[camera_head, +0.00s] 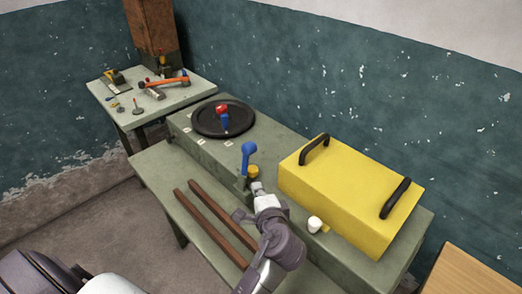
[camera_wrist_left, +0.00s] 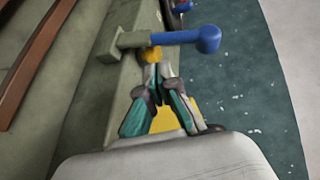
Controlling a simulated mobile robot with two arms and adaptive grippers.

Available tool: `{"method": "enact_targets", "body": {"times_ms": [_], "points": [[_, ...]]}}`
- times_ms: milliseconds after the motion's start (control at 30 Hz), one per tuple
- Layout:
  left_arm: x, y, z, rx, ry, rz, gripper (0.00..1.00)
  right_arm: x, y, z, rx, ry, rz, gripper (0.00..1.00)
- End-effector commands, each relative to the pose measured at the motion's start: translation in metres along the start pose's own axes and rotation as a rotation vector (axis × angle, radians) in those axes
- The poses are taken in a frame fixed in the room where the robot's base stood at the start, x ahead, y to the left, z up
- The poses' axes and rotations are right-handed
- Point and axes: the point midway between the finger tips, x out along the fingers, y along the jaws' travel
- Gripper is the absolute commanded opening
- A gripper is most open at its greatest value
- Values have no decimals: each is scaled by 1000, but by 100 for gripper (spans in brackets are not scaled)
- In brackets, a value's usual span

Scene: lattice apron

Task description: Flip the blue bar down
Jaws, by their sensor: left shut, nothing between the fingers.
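The blue bar (camera_head: 248,156) is a lever with a rounded end. It stands upright from a grey-green bracket at the bench's front edge. In the left wrist view the blue bar (camera_wrist_left: 180,38) sticks out sideways from its bracket (camera_wrist_left: 112,46). My left gripper (camera_head: 257,187) is shut and empty, just below the bar and beside a yellow knob (camera_head: 253,171). In the left wrist view the closed fingertips (camera_wrist_left: 156,78) point at the yellow knob (camera_wrist_left: 151,53), close under the bar. I cannot tell whether they touch the knob. My right gripper is not in view.
A yellow box (camera_head: 345,192) with two black handles stands right of the bar, with a white cup-like piece (camera_head: 314,224) before it. A black disc (camera_head: 224,119) with a red-and-blue handle lies behind left. Brown rails (camera_head: 207,220) run along the lower ledge. A tool table (camera_head: 190,93) stands far left.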

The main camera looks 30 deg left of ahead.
Motion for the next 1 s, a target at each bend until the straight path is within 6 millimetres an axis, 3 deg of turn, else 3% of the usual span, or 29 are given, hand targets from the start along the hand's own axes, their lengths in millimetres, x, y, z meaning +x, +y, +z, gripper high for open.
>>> {"method": "enact_targets", "body": {"times_ms": [100, 200, 633, 767, 1000], "points": [[-1, -32, -25, 117, -3, -126, 0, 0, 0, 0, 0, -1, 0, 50], [-3, -45, -34, 171, -7, -181, 0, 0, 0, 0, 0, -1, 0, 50], [-1, -50, -37, 189, -10, -198, 0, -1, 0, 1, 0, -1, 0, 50], [12, -54, -36, 189, -11, -199, 0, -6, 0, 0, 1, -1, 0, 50], [55, -64, -37, 190, -12, -198, 0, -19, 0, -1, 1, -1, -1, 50]]}}
